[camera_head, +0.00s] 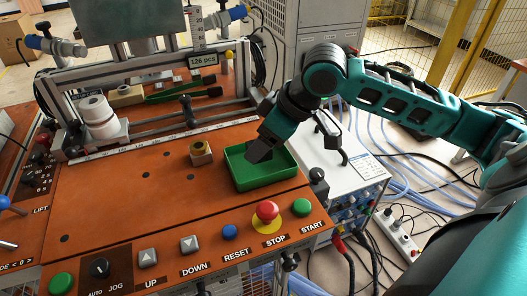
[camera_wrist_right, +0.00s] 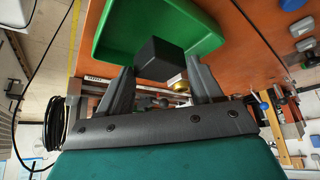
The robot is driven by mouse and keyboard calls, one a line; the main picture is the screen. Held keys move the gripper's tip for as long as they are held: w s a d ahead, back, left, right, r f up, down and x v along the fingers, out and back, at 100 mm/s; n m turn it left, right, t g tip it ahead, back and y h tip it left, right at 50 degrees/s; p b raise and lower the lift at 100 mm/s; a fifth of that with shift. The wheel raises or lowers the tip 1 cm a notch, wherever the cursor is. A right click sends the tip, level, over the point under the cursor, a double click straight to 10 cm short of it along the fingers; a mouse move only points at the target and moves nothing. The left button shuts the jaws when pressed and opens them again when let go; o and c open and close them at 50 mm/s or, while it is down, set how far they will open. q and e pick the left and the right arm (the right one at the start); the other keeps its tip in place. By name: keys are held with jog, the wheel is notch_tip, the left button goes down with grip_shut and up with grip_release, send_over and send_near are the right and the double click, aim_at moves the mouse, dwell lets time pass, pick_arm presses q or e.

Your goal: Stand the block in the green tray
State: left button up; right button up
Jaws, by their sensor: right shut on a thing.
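The green tray (camera_head: 268,178) lies on the orange panel and looks empty on its floor. It also shows at the top of the right wrist view (camera_wrist_right: 112,38). My right gripper (camera_head: 262,147) points down over the tray's back left part. In the right wrist view, its fingers (camera_wrist_right: 156,88) are shut on a dark block (camera_wrist_right: 160,56), which sticks out past the fingertips towards the tray. In the head view, the block is hard to tell from the dark fingers. Whether it touches the tray is unclear. My left gripper is not in view.
A small brass-coloured piece with a hole (camera_head: 200,153) stands left of the tray. Push buttons, including a red stop button (camera_head: 267,212), line the panel's front. A rail (camera_head: 170,128) runs behind. A white unit (camera_head: 345,165) stands to the right. The panel's left middle is clear.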

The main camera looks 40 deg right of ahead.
jog(key=shift+f, duration=1.35)
jog(key=o, duration=1.5)
jog(key=shift+f, duration=0.15)
jog(key=shift+v, duration=6.15)
jog(key=shift+a, duration=0.1)
